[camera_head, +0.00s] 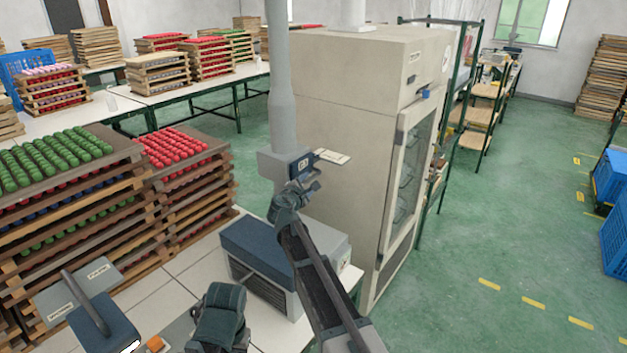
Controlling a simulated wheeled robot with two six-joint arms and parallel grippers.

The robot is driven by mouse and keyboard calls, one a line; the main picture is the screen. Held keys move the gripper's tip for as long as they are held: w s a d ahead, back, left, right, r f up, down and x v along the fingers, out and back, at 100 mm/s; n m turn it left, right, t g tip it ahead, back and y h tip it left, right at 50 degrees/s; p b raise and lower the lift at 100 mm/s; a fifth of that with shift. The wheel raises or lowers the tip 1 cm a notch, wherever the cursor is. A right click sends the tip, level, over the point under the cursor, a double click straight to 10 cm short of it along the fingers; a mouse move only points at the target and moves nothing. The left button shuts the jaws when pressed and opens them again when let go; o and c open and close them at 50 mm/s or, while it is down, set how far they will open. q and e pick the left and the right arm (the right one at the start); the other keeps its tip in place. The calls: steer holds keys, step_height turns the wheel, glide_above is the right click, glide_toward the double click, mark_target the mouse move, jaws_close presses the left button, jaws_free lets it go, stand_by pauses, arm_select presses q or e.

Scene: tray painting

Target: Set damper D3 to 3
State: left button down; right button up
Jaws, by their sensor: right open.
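The damper (285,165) is a grey box on a vertical grey duct pipe (281,90), left of the tall beige cabinet. A dark label on it looks like D3, but the print is small. A pale flat tab (332,156) sticks out to its right; its setting cannot be read. My right gripper (312,182) is open and empty, just below the label and tab. I cannot tell whether it touches the damper. A dark part of my left arm (220,318) shows at the bottom; its fingers cannot be made out.
The beige cabinet (340,110) stands close on the right of the duct. A blue-topped grey machine (265,240) sits on the white table below. Stacked wooden trays (90,210) with green and red pieces fill the left. A grey lever (85,300) with labelled plates is at lower left.

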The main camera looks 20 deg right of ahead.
mark_target(312, 178)
steer(key=b+x, duration=0.1)
steer(key=x, duration=0.6)
jaws_close()
steer(key=shift+s, duration=0.1)
stand_by(1.3)
